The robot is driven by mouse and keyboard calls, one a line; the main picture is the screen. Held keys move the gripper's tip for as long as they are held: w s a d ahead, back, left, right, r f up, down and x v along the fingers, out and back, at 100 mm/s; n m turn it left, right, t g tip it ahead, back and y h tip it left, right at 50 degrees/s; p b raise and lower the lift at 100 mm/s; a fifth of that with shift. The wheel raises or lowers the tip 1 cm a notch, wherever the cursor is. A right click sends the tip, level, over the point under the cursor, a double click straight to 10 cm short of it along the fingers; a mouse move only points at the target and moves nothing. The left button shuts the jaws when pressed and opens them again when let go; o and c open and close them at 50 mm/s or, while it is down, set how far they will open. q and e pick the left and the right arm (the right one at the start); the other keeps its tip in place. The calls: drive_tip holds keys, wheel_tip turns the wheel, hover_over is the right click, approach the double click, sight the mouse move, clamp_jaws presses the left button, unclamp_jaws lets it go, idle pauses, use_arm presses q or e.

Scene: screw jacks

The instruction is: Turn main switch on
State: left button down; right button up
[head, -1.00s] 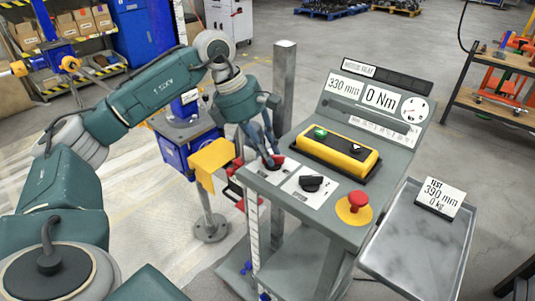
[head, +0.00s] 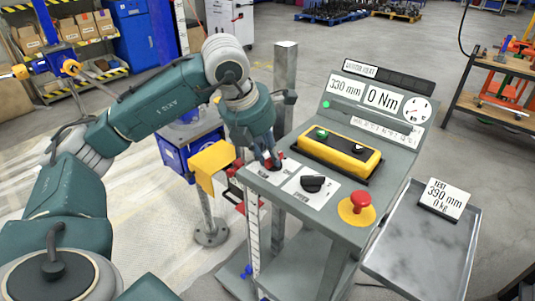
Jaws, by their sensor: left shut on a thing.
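The main switch (head: 279,156) is a red knob on a white plate at the left end of the grey control console, in the head view. My left gripper (head: 272,163) reaches down onto it, with its fingers closed around the knob. The fingers hide most of the knob, so its exact angle is hard to tell. A small green lamp (head: 326,103) is lit on the upright panel. My right gripper is not in view.
Beside the switch sit a black rotary knob (head: 312,184), a red mushroom button (head: 360,202) and a yellow button box (head: 340,154). A grey tray with a test sign (head: 445,199) is at the right. A grey post (head: 285,95) stands close behind my gripper.

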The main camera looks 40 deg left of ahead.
use_arm(q)
drive_tip(key=shift+w+r+n, duration=0.15)
drive_tip(key=shift+r+n, duration=0.05)
drive_tip(key=shift+n, duration=0.3)
drive_tip(key=c, duration=1.9)
unclamp_jaws()
drive_tip(key=shift+c, duration=0.2)
drive_tip(key=o, duration=0.4)
drive_tip(key=shift+c, duration=0.2)
drive_tip(key=shift+d+f, duration=0.1)
drive_tip(key=shift+f, duration=0.05)
drive_tip(key=v, duration=1.2)
drive_tip(key=shift+d, duration=0.1)
